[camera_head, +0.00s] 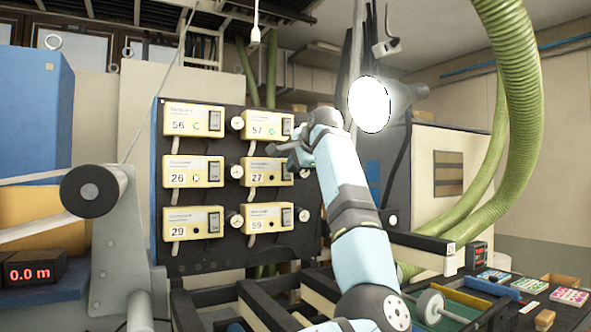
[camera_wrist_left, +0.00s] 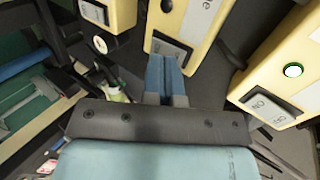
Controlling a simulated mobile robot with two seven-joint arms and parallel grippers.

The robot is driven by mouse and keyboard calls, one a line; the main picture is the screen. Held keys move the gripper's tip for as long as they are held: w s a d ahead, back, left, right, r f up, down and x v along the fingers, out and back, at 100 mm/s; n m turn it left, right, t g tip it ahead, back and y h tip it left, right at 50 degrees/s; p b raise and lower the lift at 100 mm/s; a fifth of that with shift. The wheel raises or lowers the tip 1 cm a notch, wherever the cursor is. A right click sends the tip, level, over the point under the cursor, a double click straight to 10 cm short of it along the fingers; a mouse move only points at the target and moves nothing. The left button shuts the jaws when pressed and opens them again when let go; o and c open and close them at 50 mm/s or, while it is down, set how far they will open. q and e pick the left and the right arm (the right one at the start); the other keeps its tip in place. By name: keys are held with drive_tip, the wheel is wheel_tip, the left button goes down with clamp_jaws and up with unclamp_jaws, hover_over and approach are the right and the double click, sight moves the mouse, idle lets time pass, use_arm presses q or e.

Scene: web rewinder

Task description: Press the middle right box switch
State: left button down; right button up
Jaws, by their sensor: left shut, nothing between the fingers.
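The middle right switch box (camera_head: 258,176), marked 27, is cream yellow with a dark rocker switch (camera_head: 287,171) at its right end. Its indicator looks dark. In the left wrist view this appears to be the centre box (camera_wrist_left: 200,27), with its rocker switch (camera_wrist_left: 168,48) just beyond my fingers. My right gripper is not in view.
The top right box (camera_head: 259,125), marked 57, has a lit green indicator and sits close to my gripper. The bottom right box (camera_head: 263,218), marked 59, is below. More boxes stand in the panel's left column. A bright round lamp (camera_head: 370,104) hangs behind my arm.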

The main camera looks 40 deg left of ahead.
use_arm(q)
drive_tip(key=b+v, duration=0.1)
drive_tip(key=v, duration=1.1)
drive_tip(key=shift+b, duration=0.4)
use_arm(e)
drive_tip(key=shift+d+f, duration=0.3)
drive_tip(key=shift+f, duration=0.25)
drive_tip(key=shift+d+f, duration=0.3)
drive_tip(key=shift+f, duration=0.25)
use_arm(q)
drive_tip(key=shift+f, duration=0.1)
